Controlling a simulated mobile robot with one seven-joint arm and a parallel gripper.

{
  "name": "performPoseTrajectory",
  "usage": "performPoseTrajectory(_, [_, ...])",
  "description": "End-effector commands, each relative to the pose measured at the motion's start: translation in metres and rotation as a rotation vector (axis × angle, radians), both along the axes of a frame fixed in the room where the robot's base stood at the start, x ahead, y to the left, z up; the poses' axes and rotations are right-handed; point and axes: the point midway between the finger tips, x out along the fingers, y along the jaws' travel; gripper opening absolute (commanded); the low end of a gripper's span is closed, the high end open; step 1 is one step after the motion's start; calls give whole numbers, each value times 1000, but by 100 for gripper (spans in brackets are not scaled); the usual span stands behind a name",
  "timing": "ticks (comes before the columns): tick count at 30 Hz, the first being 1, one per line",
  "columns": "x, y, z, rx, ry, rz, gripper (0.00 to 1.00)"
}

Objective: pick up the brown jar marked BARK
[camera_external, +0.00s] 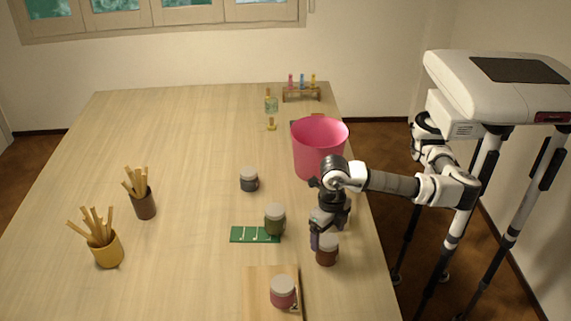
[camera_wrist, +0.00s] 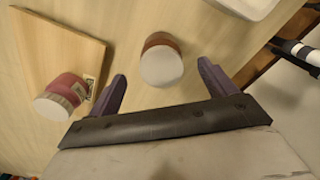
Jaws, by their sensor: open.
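A reddish-brown jar (camera_external: 327,254) with a pale lid stands upright on the table near its right edge. No name on it can be read. In the wrist view the jar (camera_wrist: 159,41) shows mostly as its round whitish lid, with a strip of brown side above. My gripper (camera_external: 317,240) points down just above and beside this jar, partly covering it in the outside view. In the wrist view my gripper (camera_wrist: 162,71) is open, with one purple finger on each side of the lid and visible gaps. Nothing is held.
A pink-red jar (camera_external: 282,298) stands on a wooden board (camera_external: 257,282) nearby. A green jar (camera_external: 275,222) stands by a green card (camera_external: 243,235); a dark jar (camera_external: 249,183) is farther back. A pink bucket (camera_external: 318,158) stands behind my gripper.

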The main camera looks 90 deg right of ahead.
Motion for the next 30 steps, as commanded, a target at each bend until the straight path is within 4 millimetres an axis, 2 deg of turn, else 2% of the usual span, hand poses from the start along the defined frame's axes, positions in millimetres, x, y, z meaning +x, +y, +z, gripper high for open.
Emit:
performPoseTrajectory(5, [-1, 0, -13, -3, 0, -2, 84])
performPoseTrajectory(12, [-3, 0, -48, -2, -1, -1, 84])
performPoseTrajectory(19, [-2, 0, -52, -1, -2, -1, 84])
performPoseTrajectory(30, [-2, 0, -52, -2, -1, -1, 37])
